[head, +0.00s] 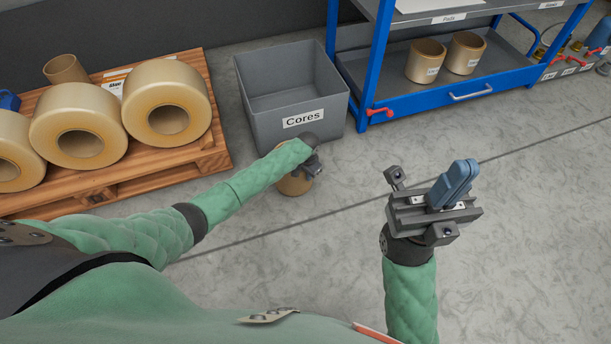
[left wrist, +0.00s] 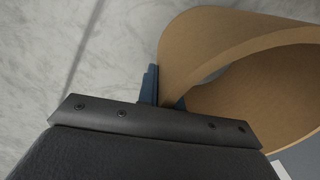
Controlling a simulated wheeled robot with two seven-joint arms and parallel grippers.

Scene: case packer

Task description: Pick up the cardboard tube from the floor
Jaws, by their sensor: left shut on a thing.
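The cardboard tube (head: 294,186) is on the floor in front of the grey bin, mostly hidden under my left wrist in the head view. In the left wrist view the tube (left wrist: 240,45) shows its open end and thick wall. My left gripper (left wrist: 165,100) is shut on the tube's wall, with one blue finger on the outside. Whether the tube touches the floor is hard to tell. My right gripper (head: 452,185) is raised over clear floor, its blue fingers close together with nothing seen between them.
A grey bin (head: 260,100) labelled Cores stands just behind the tube. A wooden pallet (head: 215,150) with large tape rolls is at the left. A blue cart (head: 400,110) holds two tubes (head: 425,60) on its lower shelf.

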